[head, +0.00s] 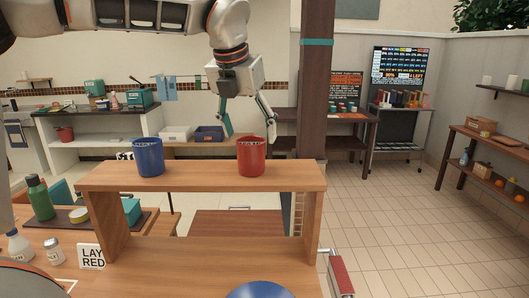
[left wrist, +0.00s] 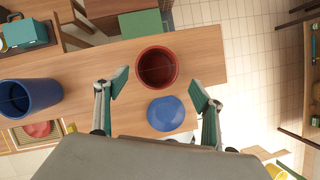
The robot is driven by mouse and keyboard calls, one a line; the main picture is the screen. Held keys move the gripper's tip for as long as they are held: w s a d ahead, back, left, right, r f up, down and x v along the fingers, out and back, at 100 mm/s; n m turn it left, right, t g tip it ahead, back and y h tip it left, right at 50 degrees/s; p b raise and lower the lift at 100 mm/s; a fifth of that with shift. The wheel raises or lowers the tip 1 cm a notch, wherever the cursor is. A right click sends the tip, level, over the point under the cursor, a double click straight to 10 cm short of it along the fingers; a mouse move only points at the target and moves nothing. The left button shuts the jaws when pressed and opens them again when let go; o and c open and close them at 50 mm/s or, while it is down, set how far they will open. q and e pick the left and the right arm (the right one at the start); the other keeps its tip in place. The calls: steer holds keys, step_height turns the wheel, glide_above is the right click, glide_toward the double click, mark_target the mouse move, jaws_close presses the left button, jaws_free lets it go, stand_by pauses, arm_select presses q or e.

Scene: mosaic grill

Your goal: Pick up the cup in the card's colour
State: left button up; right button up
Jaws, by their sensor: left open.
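The card (head: 92,257) stands at the lower left and reads "LAY RED". A red cup (head: 251,157) stands upright on the right part of the raised wooden shelf (head: 200,178). A blue cup (head: 149,157) stands upright on its left part. My left gripper (head: 249,125) is open and empty, pointing down, just above the red cup in the head view. In the left wrist view the red cup (left wrist: 157,68) lies slightly beyond the line between the open fingertips (left wrist: 161,90). The blue cup (left wrist: 28,98) is outside them, to the left. My right gripper is out of view.
A blue round dish (head: 258,290) lies on the lower wooden surface (head: 200,262). A green bottle (head: 40,198), a white bottle (head: 19,246) and a jar (head: 54,251) stand at the left. The shelf between the two cups is clear.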

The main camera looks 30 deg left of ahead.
mark_target(251, 153)
arm_select(q)
steer(key=shift+a+f, duration=0.1)
steer(key=shift+f, duration=0.85)
steer(key=x, duration=0.2)
steer(key=p+x, duration=0.1)
steer(key=x, duration=0.2)
steer(key=shift+w+a+f, duration=0.25)
steer(key=shift+f, duration=0.05)
steer(key=c, duration=1.4)
